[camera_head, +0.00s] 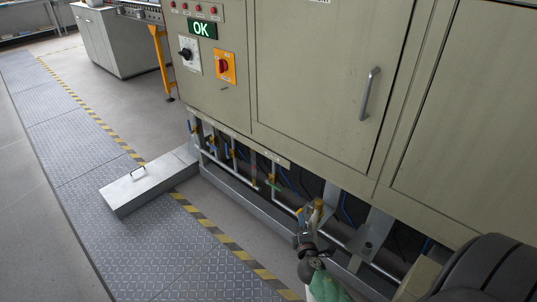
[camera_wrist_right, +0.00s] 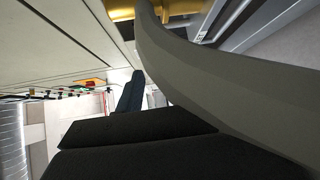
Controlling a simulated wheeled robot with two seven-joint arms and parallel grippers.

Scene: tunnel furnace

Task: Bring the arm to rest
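My right arm and gripper (camera_head: 488,272) show as a dark rounded shape at the lower right of the head view, in front of the furnace's lower edge. Its fingertips cannot be made out there. In the right wrist view, black gripper parts (camera_wrist_right: 140,140) fill the lower middle, and I cannot tell whether a gap lies between the fingers. A large grey curved surface crosses close to the wrist camera. I see nothing clearly held. My left gripper is not in view.
The beige furnace cabinet (camera_head: 320,90) has a lit green OK display (camera_head: 202,29) and an orange-plated switch (camera_head: 224,66). Pipes and valves run below it. A metal box (camera_head: 150,182) lies on the floor at the left. The patterned walkway (camera_head: 90,150) is clear further back.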

